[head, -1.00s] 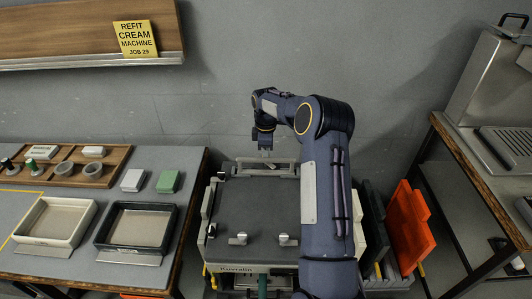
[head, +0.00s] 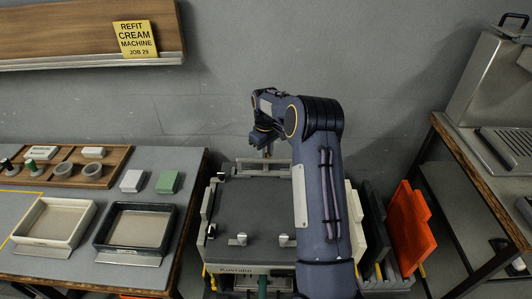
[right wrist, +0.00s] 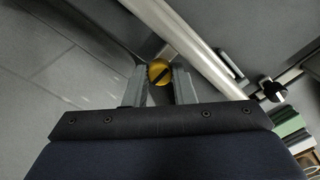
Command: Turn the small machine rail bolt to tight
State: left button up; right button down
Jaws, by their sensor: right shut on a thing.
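The machine (head: 255,205) has a dark grey top, a cream frame and a metal rail (head: 245,168) along its back. My right gripper (head: 267,152) is at this rail, tilted, in the head view. In the right wrist view, a round yellow bolt head (right wrist: 159,72) with a dark slanted slot sits at the fingertips of my right gripper (right wrist: 159,80), beside the pale rail bar (right wrist: 190,45). The fingers are shut on the bolt. In the head view the bolt is too small to make out. My left gripper is not in view.
A table at the left holds a cream tray (head: 55,243), a dark tray (head: 110,246) and a wooden rack (head: 118,160). Orange panels (head: 408,228) stand right of the machine. A steel unit (head: 490,80) stands on the right bench. The grey wall is close behind the rail.

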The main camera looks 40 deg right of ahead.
jog(key=shift+r, duration=0.1)
dwell(0.3)
jog(key=c, duration=1.5)
grip_release()
jog(key=shift+r+b, duration=0.3)
jog(key=shift+r, duration=3.55)
